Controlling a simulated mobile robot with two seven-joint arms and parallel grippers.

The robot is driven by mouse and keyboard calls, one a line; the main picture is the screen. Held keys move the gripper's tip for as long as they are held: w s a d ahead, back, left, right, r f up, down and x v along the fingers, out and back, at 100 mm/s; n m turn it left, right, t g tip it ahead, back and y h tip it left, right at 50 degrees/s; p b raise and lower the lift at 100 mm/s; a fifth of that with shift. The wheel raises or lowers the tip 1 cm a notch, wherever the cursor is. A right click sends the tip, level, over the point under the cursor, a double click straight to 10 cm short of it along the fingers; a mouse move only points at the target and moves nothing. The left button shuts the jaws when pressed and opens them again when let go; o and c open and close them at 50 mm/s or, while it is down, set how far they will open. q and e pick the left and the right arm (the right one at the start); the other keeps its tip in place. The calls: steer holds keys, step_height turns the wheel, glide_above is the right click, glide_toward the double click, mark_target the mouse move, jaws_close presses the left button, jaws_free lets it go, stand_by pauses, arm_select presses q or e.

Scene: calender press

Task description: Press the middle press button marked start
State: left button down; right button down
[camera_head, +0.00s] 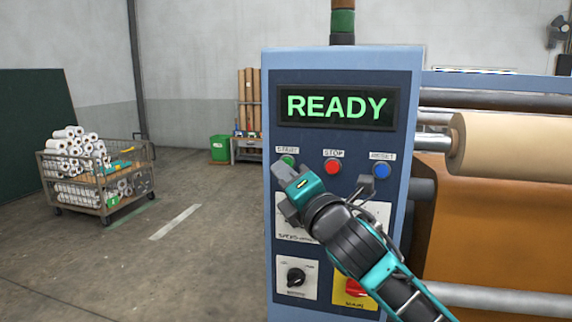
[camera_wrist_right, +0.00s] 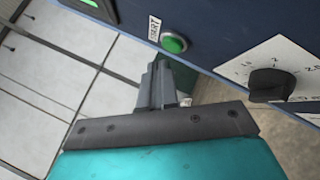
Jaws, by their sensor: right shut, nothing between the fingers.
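The green button (camera_head: 288,160) under the label START is the leftmost of three buttons on the blue control panel. The middle one is the red button (camera_head: 332,167) under STOP. The right one is a blue button (camera_head: 380,170) whose label looks like RESET. My right gripper (camera_head: 282,172) is shut and empty, just below the green button and partly over its lower edge. In the right wrist view, the green button (camera_wrist_right: 174,44) lies just beyond the fingertips (camera_wrist_right: 160,65), and a small gap seems to separate them. My left gripper is not in view.
The panel's display (camera_head: 336,107) reads READY. Below are a black rotary knob (camera_head: 296,277), a dial (camera_wrist_right: 268,84) and a red switch on a yellow plate (camera_head: 356,290). Press rollers with brown sheet (camera_head: 500,220) stand at right. A cart of rolls (camera_head: 95,175) stands far left.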

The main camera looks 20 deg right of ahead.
steer(key=shift+w+d, duration=0.25)
steer(key=shift+w, duration=0.1)
steer(key=shift+w+d+p, duration=0.2)
steer(key=shift+w+p, duration=0.1)
steer(key=shift+p, duration=0.1)
stand_by(0.5)
steer(key=shift+s+a, duration=0.1)
stand_by(0.3)
steer(key=shift+s+a, duration=0.35)
steer(key=shift+s, duration=0.2)
steer(key=s+a, duration=0.2)
steer(key=s+p, duration=0.1)
steer(key=s, duration=0.1)
steer(key=shift+s+a, duration=0.1)
steer(key=shift+a, duration=0.3)
stand_by(0.6)
